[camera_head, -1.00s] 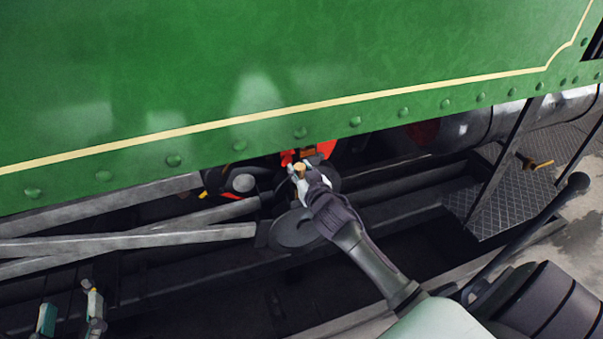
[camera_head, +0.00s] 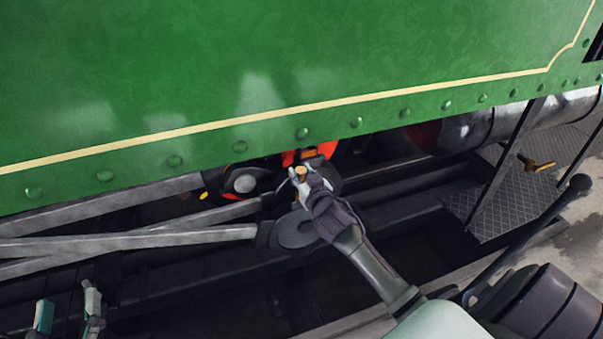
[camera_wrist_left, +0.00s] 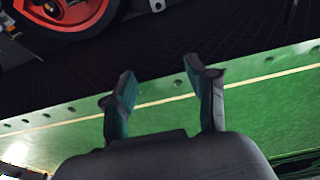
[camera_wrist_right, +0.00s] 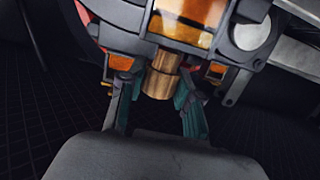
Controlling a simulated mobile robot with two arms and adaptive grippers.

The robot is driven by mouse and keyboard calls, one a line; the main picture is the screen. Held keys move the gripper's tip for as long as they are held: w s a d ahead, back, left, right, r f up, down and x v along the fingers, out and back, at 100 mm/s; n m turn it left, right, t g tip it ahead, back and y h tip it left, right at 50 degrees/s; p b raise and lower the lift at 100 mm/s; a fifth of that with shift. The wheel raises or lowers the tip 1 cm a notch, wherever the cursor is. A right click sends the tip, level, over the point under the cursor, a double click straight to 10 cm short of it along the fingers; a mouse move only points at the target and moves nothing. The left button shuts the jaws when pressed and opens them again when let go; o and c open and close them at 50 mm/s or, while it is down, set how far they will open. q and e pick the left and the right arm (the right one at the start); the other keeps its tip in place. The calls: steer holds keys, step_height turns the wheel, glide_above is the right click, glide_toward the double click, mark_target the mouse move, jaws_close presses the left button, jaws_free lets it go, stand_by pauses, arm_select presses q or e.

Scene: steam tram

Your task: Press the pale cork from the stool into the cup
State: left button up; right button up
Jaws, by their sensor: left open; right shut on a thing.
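My right gripper (camera_head: 302,176) is shut on the pale cork (camera_head: 301,170), under the lower edge of the green side. In the right wrist view the tan cork (camera_wrist_right: 158,80) is between the teal fingertips. Its far end is close to a dark grey fitting with an amber window (camera_wrist_right: 182,30), which may be the cup. I cannot tell whether the cork touches it or is inside it. My left gripper (camera_head: 68,312) is open and empty at the lower left. I cannot identify the stool for certain.
The green side panel (camera_head: 280,60) overhangs the work area. Grey bars (camera_head: 130,240) lie to the left of my right gripper. A dark round disc (camera_head: 297,232) is just below it in the head view. A red part (camera_head: 325,150) is behind it. A tread-plate step (camera_head: 500,205) is at the right.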

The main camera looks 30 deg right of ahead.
arm_select(q)
steer(key=shift+a+f+g, duration=0.1)
steer(key=shift+f+g, duration=0.4)
steer(key=shift+f, duration=0.25)
arm_select(e)
steer(key=shift+s, duration=0.15)
arm_select(q)
steer(key=shift+f+y, duration=0.3)
steer(key=shift+y, duration=0.1)
steer(key=shift+a+f+g+p, duration=0.1)
steer(key=shift+f+g+p, duration=0.2)
steer(key=shift+f, duration=0.05)
steer(key=shift+f, duration=0.25)
steer(key=shift+a+f+g, duration=0.15)
steer(key=shift+f+g, duration=0.1)
steer(key=shift+g, duration=0.05)
steer(key=shift+s+f, duration=0.15)
steer(key=shift+f, duration=0.1)
steer(key=shift+r, duration=0.15)
arm_select(e)
steer(key=shift+f, duration=0.1)
stand_by(0.5)
arm_select(q)
steer(key=shift+w+r, duration=0.2)
steer(key=shift+r, duration=0.45)
arm_select(e)
steer(key=shift+f, duration=0.3)
